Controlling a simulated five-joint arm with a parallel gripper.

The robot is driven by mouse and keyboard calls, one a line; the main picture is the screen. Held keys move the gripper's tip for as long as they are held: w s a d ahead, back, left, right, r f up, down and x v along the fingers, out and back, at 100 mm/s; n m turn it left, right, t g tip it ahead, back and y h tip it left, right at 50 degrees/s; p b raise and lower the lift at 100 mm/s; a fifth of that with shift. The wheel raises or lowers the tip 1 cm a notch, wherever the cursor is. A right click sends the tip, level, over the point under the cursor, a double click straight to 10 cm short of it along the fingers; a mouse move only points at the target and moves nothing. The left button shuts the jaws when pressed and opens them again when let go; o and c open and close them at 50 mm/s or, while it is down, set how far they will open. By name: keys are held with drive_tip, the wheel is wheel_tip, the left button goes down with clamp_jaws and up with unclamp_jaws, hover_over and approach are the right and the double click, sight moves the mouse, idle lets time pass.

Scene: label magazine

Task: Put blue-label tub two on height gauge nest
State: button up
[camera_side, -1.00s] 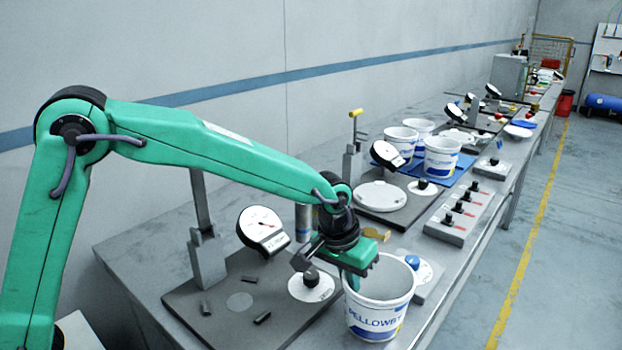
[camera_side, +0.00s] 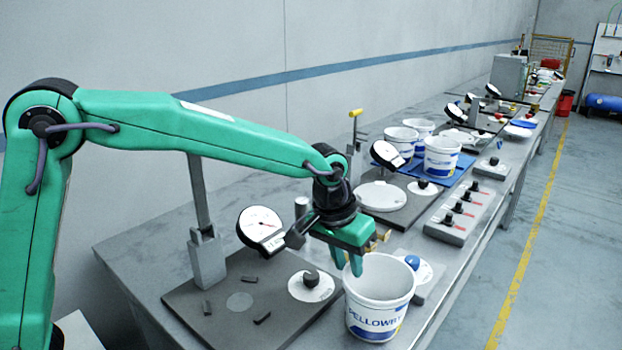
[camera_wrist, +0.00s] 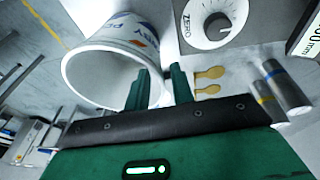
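A white tub (camera_side: 380,310) with a blue PELLOWBY label stands upright and empty at the bench's front edge. It fills the upper left of the wrist view (camera_wrist: 88,82). I cannot read a number on it. My gripper (camera_side: 348,264) is open at its left rim. In the wrist view its fingers (camera_wrist: 160,73) are apart, one over the tub's mouth and one outside, with nothing clamped. The likely height gauge nest is the dark plate (camera_side: 205,325) left of the tub, with a bare grey disc (camera_side: 240,302), small dark blocks and a dial gauge (camera_side: 260,228).
A blue button box (camera_side: 425,275) is right of the tub. Farther back are a second gauge plate (camera_side: 390,222), a switch box (camera_side: 460,218) and several tubs (camera_side: 441,158) on a blue mat.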

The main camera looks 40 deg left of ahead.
drive_tip(key=shift+v, duration=1.5)
drive_tip(key=s+a+r+t, duration=0.1)
drive_tip(key=s+a+r, duration=0.2)
drive_tip(key=s+a, duration=0.25)
drive_tip(key=s+a+r+t, duration=0.1)
drive_tip(key=s+a+r, duration=0.2)
drive_tip(key=s+a, duration=0.3)
drive_tip(key=s+a+f+t+y, duration=0.1)
drive_tip(key=s+a+f, duration=0.2)
drive_tip(key=s+a, duration=0.5)
drive_tip(key=s, duration=0.3)
drive_tip(key=shift+s+a+f, duration=0.15)
drive_tip(key=shift+s+a, duration=0.1)
drive_tip(key=shift+s, duration=0.05)
drive_tip(key=shift+o, duration=0.5)
